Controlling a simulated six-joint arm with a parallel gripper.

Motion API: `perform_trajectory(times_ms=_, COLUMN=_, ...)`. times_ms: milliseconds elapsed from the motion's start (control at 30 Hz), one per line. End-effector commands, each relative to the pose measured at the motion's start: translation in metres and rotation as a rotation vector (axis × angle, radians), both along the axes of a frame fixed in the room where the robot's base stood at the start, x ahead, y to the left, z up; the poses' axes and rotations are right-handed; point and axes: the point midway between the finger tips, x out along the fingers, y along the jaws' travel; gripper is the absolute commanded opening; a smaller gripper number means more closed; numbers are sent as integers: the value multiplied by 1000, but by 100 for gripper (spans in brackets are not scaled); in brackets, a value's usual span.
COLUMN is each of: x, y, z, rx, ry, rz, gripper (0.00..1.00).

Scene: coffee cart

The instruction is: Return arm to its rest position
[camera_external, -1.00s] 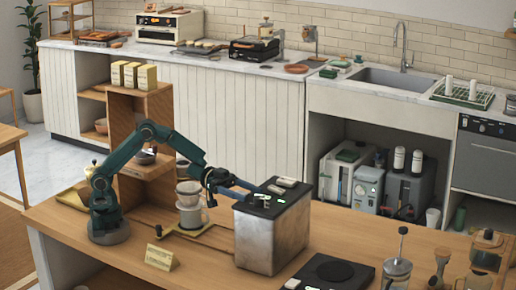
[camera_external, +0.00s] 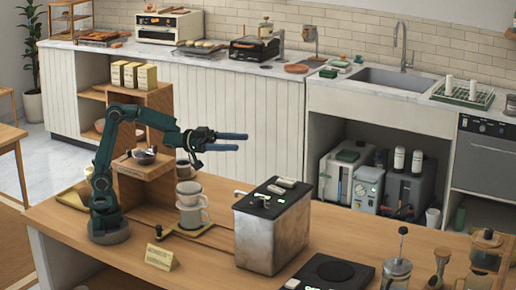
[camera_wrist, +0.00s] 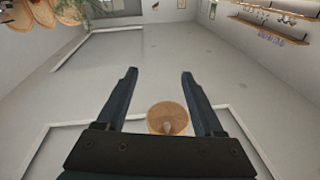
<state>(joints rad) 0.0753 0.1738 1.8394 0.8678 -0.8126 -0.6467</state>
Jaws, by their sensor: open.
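My gripper (camera_external: 246,142) is raised above the wooden cart counter, pointing right, with its two blue fingers apart and nothing between them. It is above and left of the metal box-shaped machine (camera_external: 272,232), clear of it. In the wrist view my gripper (camera_wrist: 160,72) shows spread fingers against the grey floor and a round wooden top (camera_wrist: 168,118) far off. A dripper (camera_external: 188,192) sits on a mug (camera_external: 191,217) below my forearm, apart from it.
A wooden shelf (camera_external: 159,100) with yellow boxes (camera_external: 132,74) stands behind my arm. A black scale (camera_external: 330,272), a French press (camera_external: 396,270) and a small sign (camera_external: 160,256) are on the counter (camera_external: 215,270). The air around my gripper is free.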

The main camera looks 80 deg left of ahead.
Motion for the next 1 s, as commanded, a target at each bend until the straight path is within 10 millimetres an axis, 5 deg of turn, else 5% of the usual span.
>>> perform_trajectory(times_ms=133, x=-14, y=48, z=24, rx=7, ry=34, rz=249, gripper=69)
perform_trajectory(times_ms=267, x=-37, y=92, z=18, rx=18, ry=141, rz=459, gripper=69)
perform_trajectory(times_ms=500, x=-113, y=148, z=-54, rx=65, ry=527, rz=725, gripper=69)
perform_trajectory(times_ms=800, x=-217, y=139, z=-161, rx=214, ry=1090, rz=691, gripper=69)
perform_trajectory(times_ms=1000, x=-241, y=134, z=-176, rx=284, ry=1208, rz=643, gripper=69)
